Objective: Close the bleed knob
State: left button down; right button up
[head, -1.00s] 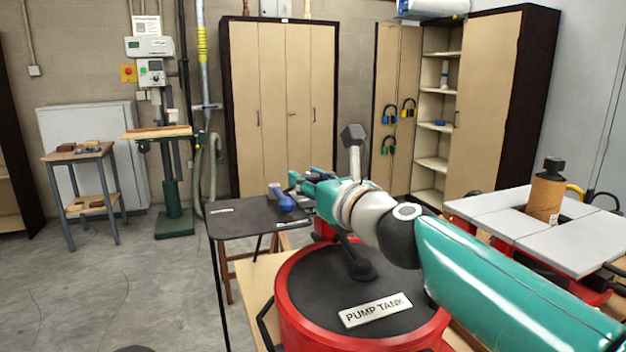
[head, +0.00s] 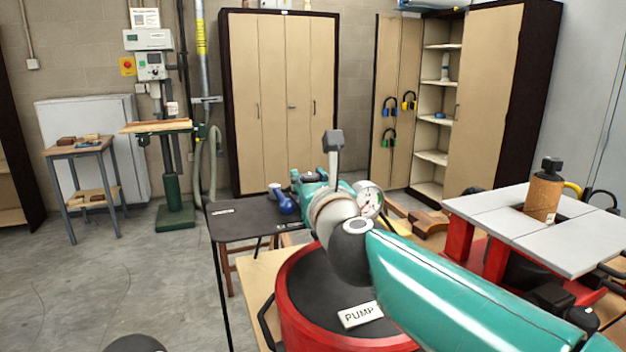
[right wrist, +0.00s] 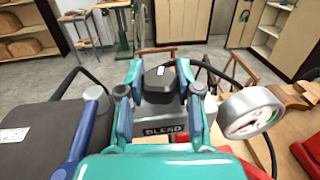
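The bleed knob (right wrist: 161,84) is a black faceted knob on top of a grey block labelled BLEED (right wrist: 165,118) in the right wrist view. My right gripper (right wrist: 161,74) is open, with one finger on each side of the knob. Slim gaps seem to remain, though I cannot tell whether either finger touches it. In the head view my right gripper (head: 308,180) is beyond the red pump tank, and the knob is hidden behind it. A round white pressure gauge (right wrist: 248,113) stands just right of the block; it also shows in the head view (head: 369,200). My left gripper is not in view.
The red pump tank (head: 290,318) with a black lid stands in front under my right arm. A dark side table (head: 240,225) with a blue item (head: 286,204) is left of the gripper. A light-topped machine table (head: 565,240) stands right.

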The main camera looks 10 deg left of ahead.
aim_at(311, 174)
jog(key=o, duration=0.4)
jog(key=shift+w+d, duration=0.1)
jog(key=shift+d, duration=0.05)
jog(key=shift+o, duration=0.2)
jog(key=shift+r, duration=0.15)
jog(key=shift+r, duration=4.85)
